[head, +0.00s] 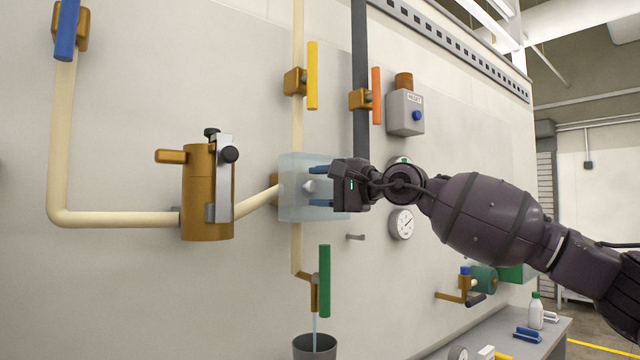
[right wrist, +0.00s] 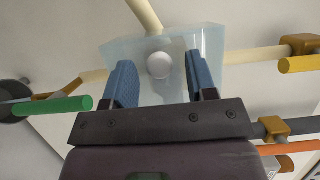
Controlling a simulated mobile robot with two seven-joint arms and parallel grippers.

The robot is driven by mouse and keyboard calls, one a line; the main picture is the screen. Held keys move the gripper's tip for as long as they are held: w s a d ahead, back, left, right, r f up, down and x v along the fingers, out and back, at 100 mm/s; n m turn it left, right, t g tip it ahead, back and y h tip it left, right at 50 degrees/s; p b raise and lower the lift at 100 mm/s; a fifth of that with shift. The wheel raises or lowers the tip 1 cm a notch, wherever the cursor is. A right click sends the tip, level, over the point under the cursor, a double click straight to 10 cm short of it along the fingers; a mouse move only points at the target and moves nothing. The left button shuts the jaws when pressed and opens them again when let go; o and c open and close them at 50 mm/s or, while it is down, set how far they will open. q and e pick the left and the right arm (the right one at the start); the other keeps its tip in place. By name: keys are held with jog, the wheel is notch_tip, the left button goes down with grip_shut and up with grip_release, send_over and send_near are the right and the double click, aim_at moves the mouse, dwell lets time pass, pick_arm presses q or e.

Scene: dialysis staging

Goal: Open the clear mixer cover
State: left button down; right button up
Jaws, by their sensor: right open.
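The clear mixer cover (head: 290,206) is a pale, see-through box on the wall where the cream pipes meet. It also shows in the right wrist view (right wrist: 125,47), with a round white knob (right wrist: 160,65) at its middle. My right gripper (head: 318,187) is at the cover, coming from the right. Its two blue fingers (right wrist: 162,82) are open, one on each side of the knob, with a visible gap to it. I cannot tell whether the fingertips touch the cover. My left gripper is not in view.
A brass unit (head: 195,190) with black knobs stands left of the cover. Yellow (head: 312,76), orange (head: 376,95) and green (head: 324,280) valve handles are around it. A gauge (head: 401,224) sits below my right forearm. A grey bucket (head: 315,348) is under the green valve.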

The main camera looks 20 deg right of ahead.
jog(key=shift+w, duration=0.15)
jog(key=shift+c, duration=0.3)
grip_shut()
jog(key=shift+y, duration=0.3)
